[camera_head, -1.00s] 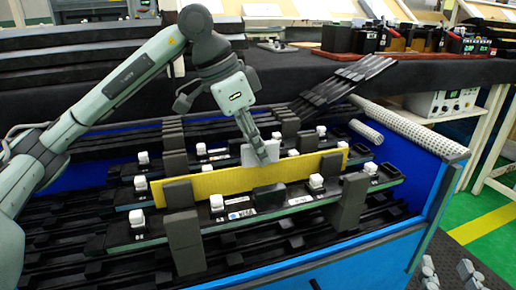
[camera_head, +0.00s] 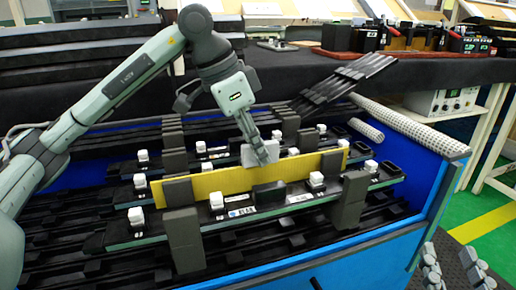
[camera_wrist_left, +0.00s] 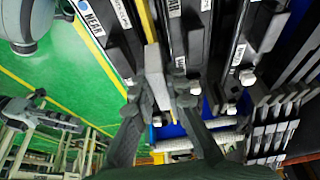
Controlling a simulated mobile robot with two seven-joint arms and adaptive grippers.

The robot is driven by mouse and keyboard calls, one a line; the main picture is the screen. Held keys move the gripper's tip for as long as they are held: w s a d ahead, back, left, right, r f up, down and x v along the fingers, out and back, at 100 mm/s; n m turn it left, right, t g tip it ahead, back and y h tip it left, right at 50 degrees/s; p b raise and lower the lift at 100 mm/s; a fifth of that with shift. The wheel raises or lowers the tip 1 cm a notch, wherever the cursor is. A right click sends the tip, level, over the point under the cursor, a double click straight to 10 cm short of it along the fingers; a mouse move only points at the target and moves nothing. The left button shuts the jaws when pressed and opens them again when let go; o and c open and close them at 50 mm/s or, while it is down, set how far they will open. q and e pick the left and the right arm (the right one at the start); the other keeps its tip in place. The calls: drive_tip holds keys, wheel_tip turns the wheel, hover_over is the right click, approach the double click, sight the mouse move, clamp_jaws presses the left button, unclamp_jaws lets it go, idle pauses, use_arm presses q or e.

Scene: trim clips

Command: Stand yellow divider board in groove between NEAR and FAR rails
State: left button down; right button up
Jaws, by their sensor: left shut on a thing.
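The yellow divider board (camera_head: 225,181) stands on its long edge between the two rails in the head view. Its lower edge is hidden behind the NEAR rail (camera_head: 205,228), so I cannot tell whether it sits in the groove. The FAR rail (camera_head: 213,160) runs behind it.
Dark grey upright blocks (camera_head: 185,240) stand at the rails' ends. White clips (camera_head: 217,201) sit along both rails. A blue bin wall (camera_head: 425,180) bounds the right side. A perforated white tube (camera_head: 410,128) lies at the back right.

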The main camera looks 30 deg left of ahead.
use_arm(q)
drive_tip(key=c, duration=1.5)
unclamp_jaws()
drive_tip(key=shift+o, duration=0.2)
drive_tip(key=v, duration=1.2)
